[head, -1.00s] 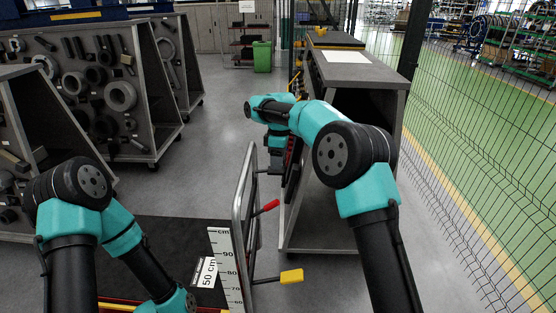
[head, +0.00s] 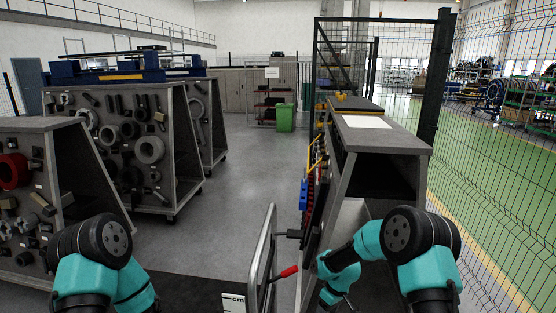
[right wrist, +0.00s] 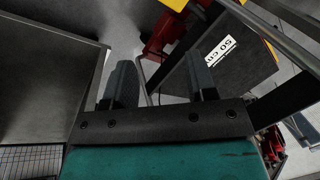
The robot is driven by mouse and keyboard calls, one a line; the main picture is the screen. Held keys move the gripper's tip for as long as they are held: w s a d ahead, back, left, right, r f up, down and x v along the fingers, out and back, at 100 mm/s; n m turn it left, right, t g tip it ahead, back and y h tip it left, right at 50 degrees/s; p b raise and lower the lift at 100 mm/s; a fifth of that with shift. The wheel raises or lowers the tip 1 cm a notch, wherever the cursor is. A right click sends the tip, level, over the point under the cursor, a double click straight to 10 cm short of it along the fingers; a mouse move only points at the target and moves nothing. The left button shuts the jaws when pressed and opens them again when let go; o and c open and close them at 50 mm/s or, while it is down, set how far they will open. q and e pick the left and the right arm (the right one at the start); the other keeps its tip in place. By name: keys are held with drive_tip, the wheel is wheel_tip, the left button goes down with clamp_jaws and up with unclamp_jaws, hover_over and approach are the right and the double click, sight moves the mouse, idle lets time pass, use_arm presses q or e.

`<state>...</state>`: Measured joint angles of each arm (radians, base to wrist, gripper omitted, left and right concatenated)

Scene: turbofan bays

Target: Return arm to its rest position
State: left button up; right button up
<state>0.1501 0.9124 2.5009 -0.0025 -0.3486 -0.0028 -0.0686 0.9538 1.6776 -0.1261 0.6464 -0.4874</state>
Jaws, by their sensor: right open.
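My right arm (head: 420,240) is bent at the right of the head view, in front of the grey rack, with its wrist (head: 338,275) low beside the rack's near end. My right gripper (right wrist: 160,88) shows in the right wrist view with its two dark fingers apart and nothing between them. My left arm (head: 95,255) is folded at the lower left of the head view. My left gripper is below the frame and cannot be seen.
The grey rack (head: 385,140) stands close to my right arm. A metal rail (head: 263,255) with a red-handled lever (head: 287,272) is between my arms. Part boards (head: 140,150) stand at left, a wire fence (head: 490,150) at right. The aisle floor ahead is clear.

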drive_tip(key=s+d+f+m, duration=0.3)
drive_tip(key=s+f+m, duration=0.1)
drive_tip(key=s, duration=0.7)
drive_tip(key=s+d+f+m+t+y, duration=0.1)
drive_tip(key=s+d+f+m, duration=0.25)
drive_tip(key=s, duration=0.75)
drive_tip(key=s+d+f+m, duration=0.2)
drive_tip(key=s+f+m, duration=0.25)
drive_tip(key=s, duration=0.55)
drive_tip(key=w+a+r+n+t, duration=0.1)
drive_tip(key=w+a+r+n, duration=0.1)
drive_tip(key=w+a+r, duration=0.1)
drive_tip(key=shift+w+r, duration=0.6)
drive_tip(key=shift+w, duration=0.05)
